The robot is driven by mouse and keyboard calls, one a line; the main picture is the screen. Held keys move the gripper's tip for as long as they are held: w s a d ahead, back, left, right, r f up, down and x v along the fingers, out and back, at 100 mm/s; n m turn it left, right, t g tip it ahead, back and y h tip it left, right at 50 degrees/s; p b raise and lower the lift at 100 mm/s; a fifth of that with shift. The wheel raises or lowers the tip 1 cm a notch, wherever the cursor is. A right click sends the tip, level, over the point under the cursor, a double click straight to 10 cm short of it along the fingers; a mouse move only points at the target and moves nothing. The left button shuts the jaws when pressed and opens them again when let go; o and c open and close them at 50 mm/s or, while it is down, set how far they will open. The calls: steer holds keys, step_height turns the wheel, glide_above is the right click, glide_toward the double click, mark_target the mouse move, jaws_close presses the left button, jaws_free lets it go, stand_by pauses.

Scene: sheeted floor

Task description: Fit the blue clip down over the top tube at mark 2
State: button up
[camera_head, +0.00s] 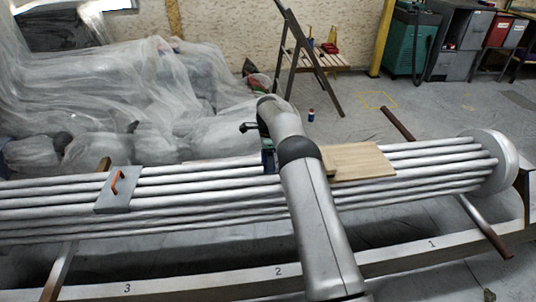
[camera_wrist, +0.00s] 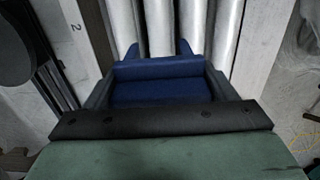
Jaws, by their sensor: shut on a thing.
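The blue clip (camera_wrist: 160,88) is held crosswise between the two dark fingers of my gripper (camera_wrist: 160,80) in the wrist view. Its two prongs point toward the silver tubes (camera_wrist: 192,22), one on each side of a tube in the picture. I cannot tell whether the clip touches the tube or is above it. In the head view a small dark-blue part of the clip (camera_head: 268,159) shows at the upper tubes, left of my arm, which hides most of my gripper. The mark 2 (camera_head: 278,271) is on the front rail and also shows in the wrist view (camera_wrist: 73,27).
A wooden board (camera_head: 360,161) lies on the tubes right of my arm. A round end plate (camera_head: 492,160) closes the right end. Plastic-sheeted heaps (camera_head: 75,90) stand behind.

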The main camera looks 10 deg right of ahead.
mark_target(268, 176)
steer(key=shift+f+b, duration=2.2)
steer(key=shift+f, duration=2.2)
steer(key=shift+r, duration=0.15)
steer(key=shift+r+p, duration=1)
steer(key=shift+r, duration=1.05)
steer(key=shift+f, duration=0.35)
steer(key=shift+f+b, duration=1.2)
steer(key=shift+f, duration=0.7)
steer(key=shift+r, duration=0.2)
steer(key=shift+r+p, duration=1.75)
steer(key=shift+r, duration=1.6)
